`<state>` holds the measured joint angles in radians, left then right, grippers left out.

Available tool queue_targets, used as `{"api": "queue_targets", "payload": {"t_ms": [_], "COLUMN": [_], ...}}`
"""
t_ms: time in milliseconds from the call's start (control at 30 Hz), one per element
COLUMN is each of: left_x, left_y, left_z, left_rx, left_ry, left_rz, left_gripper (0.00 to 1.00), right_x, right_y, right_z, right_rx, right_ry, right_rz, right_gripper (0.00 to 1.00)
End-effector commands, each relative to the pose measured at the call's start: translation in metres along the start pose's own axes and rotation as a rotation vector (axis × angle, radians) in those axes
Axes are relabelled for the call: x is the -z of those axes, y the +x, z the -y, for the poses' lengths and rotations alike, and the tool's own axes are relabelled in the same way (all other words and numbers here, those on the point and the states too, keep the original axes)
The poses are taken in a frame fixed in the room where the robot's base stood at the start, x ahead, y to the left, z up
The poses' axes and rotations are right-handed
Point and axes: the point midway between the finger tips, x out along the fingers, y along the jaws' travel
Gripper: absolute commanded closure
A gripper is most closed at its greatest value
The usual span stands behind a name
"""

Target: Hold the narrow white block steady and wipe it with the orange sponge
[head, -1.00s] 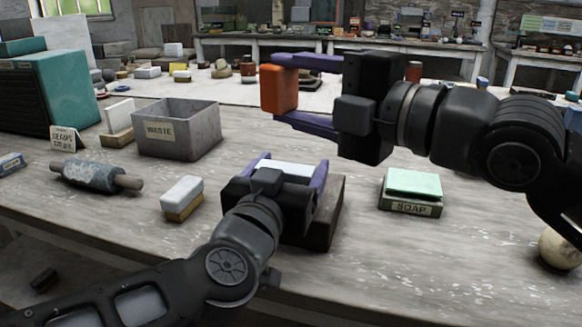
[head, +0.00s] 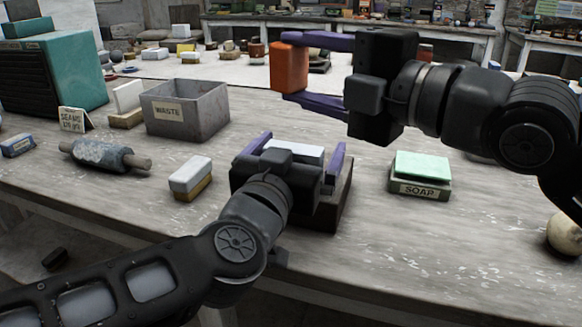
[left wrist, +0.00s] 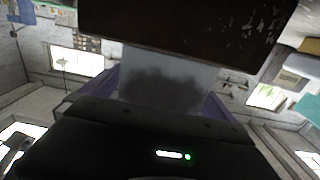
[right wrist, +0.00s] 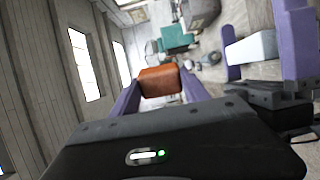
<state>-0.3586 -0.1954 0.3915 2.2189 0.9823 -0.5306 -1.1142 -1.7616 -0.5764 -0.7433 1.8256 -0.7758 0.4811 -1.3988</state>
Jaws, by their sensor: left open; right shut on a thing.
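The narrow white block (head: 300,151) rests on a dark brown stand (head: 338,205) in the head view. In the left wrist view the white block (left wrist: 170,65) has a dark smudge on the face towards the camera. My left gripper (head: 297,153) is open, with its purple fingers on either side of the block; its wrist hides much of the block in the head view. My right gripper (head: 290,69) is shut on the orange sponge (head: 289,67), held above and behind the block. The right wrist view shows the sponge (right wrist: 160,81) and, to its right, the white block (right wrist: 252,50).
A white-and-tan block (head: 191,177) lies left of my left gripper. Further left are a rolling pin (head: 103,155) and a grey WASTE box (head: 187,110). A SOAP box (head: 420,175) stands to the right, and a pale ball (head: 564,233) near the right edge. The table between is clear.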

Motion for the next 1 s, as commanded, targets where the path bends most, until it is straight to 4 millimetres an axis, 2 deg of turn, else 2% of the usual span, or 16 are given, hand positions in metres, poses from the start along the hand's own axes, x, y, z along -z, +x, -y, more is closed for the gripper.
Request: {"api": "queue_targets", "payload": {"t_ms": [267,433,567,800,1000], "left_x": [0.0,0.002,0.001,0.002,0.001], "left_y": [-0.002,-0.014,-0.034,-0.08,-0.109], "left_z": [0.0,0.0,0.001,0.001,0.001], "left_rx": [0.0,-0.001,0.001,0.002,0.002], "left_ry": [0.0,0.001,0.001,0.001,0.001], "left_rz": [-0.001,-0.003,-0.004,-0.005,-0.003], "left_gripper": [0.0,0.0,0.0,0.0,0.0], "right_x": [0.0,0.0,0.0,0.0,0.0], "right_y": [0.0,0.0,0.0,0.0,0.0], "right_z": [0.0,0.0,0.0,0.0,0.0], "right_rx": [0.0,0.0,0.0,0.0,0.0], "right_ry": [0.0,0.0,0.0,0.0,0.0], "right_rz": [0.0,0.0,0.0,0.0,0.0], "right_gripper": [0.84,0.84,0.84,0.84,0.84]}}
